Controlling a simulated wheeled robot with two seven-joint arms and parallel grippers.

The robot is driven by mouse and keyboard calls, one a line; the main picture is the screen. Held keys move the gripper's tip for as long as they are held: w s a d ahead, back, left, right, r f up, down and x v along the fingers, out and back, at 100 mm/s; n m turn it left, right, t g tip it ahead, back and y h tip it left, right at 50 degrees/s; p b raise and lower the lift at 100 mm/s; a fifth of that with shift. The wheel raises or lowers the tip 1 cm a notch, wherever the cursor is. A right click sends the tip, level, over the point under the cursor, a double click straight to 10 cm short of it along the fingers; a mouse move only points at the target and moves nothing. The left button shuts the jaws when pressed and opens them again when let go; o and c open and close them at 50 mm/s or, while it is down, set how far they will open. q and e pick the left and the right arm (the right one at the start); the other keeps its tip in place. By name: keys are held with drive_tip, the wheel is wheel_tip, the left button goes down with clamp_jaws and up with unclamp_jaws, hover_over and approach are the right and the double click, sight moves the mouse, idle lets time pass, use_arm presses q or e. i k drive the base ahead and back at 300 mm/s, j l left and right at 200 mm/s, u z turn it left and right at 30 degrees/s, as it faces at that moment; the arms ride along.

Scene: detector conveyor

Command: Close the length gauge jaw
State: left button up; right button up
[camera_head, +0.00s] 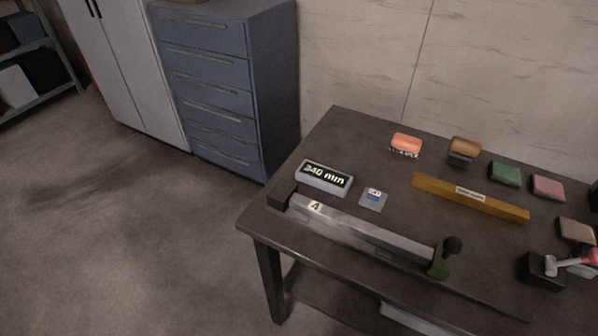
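The length gauge (360,231) is a long grey rail near the table's front edge, with an "A" label near its left end. A dark fixed block (283,196) stands at that left end. The green sliding jaw (440,262) with a black knob (453,244) stands at the right end, far from the block. No separate workpiece is clearly visible between them. A grey display (324,178) behind the rail reads "240 mm". Neither of my grippers is in view.
The dark table (345,145) also holds a small grey button box (373,199), a long yellow bar (470,198), an orange block (406,142), several other coloured blocks, and a black block (541,270) with a grey-and-red item at right. A blue drawer cabinet (215,85) stands behind left.

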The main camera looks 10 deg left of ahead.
sight(440, 267)
drive_tip(key=z, duration=1.1)
